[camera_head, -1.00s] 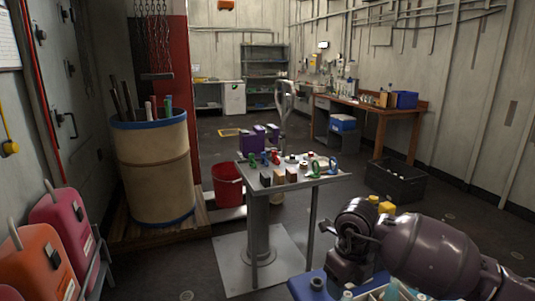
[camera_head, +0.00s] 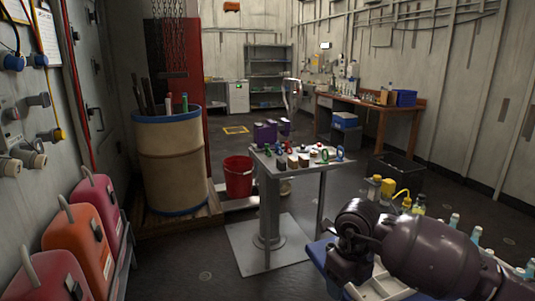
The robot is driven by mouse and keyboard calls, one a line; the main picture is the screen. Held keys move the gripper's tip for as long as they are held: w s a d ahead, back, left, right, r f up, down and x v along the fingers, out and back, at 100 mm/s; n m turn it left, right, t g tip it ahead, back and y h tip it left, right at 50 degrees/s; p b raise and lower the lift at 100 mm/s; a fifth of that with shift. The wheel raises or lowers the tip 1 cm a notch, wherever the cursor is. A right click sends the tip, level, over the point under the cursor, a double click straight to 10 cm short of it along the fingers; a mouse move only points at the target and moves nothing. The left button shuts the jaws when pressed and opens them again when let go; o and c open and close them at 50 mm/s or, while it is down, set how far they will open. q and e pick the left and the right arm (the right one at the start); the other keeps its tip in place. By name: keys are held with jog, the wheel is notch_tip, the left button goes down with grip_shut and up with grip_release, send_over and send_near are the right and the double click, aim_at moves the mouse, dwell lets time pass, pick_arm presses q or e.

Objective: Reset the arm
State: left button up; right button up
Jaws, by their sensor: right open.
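My right arm, dark purple, comes in from the lower right. Its wrist bends down, and my right gripper (camera_head: 346,268) hangs at the lower right, over or beside a blue-edged tray (camera_head: 318,252). It is open, though its fingertips are hard to make out and I see nothing held in it. My left gripper and arm are out of view.
A small metal table (camera_head: 268,166) with several small coloured objects stands ahead. A red bucket (camera_head: 238,177) and a large drum (camera_head: 172,170) stand to its left. Red and orange cans (camera_head: 88,240) line the left edge. A workbench (camera_head: 375,107) is at the back right.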

jog(key=s+a+r+n+y, duration=0.1)
jog(key=a+r+y, duration=0.45)
jog(key=a, duration=0.25)
jog(key=a+r+y, duration=0.4)
jog(key=a+y, duration=0.2)
jog(key=a, duration=0.1)
notch_tip(320, 180, up, 7)
jog(key=a+m+t+y, duration=0.1)
jog(key=m+t+y, duration=0.4)
jog(key=m+y, duration=0.25)
jog(key=s+d+f+m+t+h, duration=0.2)
jog(key=d+f+m+t+h, duration=1.35)
jog(key=m, duration=1.15)
jog(key=s+d+f+m+g+h, duration=0.1)
jog(key=s+d+f+m+g, duration=0.2)
jog(key=s+f, duration=0.8)
jog(key=s+d+f+m+g+h, duration=0.2)
jog(key=s+d+f+m+g, duration=0.2)
jog(key=s+f, duration=0.7)
jog(key=s+d+g, duration=0.2)
jog(key=d, duration=0.1)
jog(key=shift+s+d+f, duration=0.25)
jog(key=shift+s+f, duration=0.05)
jog(key=shift+f, duration=0.05)
